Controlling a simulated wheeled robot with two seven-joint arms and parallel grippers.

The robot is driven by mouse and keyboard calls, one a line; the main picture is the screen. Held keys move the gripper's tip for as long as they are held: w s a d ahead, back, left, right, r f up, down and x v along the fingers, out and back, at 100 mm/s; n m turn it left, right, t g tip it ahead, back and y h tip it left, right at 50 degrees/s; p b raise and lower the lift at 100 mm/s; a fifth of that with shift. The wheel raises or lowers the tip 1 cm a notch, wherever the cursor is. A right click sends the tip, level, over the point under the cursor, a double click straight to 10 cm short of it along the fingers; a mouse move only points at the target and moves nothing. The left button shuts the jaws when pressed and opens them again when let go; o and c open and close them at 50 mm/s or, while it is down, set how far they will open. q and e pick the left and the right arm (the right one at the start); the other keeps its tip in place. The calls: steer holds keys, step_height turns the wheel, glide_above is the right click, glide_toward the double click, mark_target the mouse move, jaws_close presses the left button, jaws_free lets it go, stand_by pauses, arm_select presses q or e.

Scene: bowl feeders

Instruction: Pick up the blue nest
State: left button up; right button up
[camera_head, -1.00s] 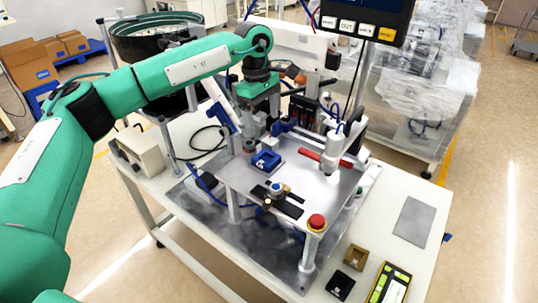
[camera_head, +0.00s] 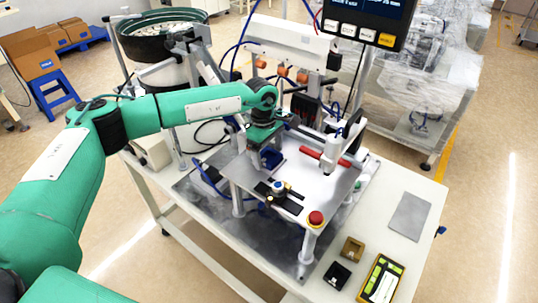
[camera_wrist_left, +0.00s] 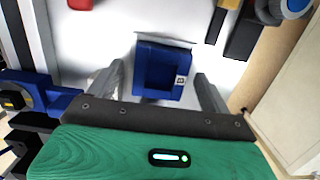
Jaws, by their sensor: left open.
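The blue nest (camera_wrist_left: 163,72) is a square, hollow blue block with a small white label, sitting on the bright metal plate (camera_head: 325,180). In the head view the nest (camera_head: 273,158) shows only partly behind my left gripper (camera_head: 263,155). In the left wrist view my left gripper (camera_wrist_left: 159,80) is open, with one finger on each side of the nest. A gap shows between each finger and the nest's sides, so it is not clamped.
A red and white cylinder fixture (camera_head: 330,155) stands right of the nest. A black clamp with a round knob (camera_head: 279,188) and a red button (camera_head: 316,218) are nearer the front. A black bin (camera_head: 337,275) and a brown bin (camera_head: 352,250) sit at the table's right.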

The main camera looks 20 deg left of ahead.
arm_select(q)
steer(key=c, duration=1.2)
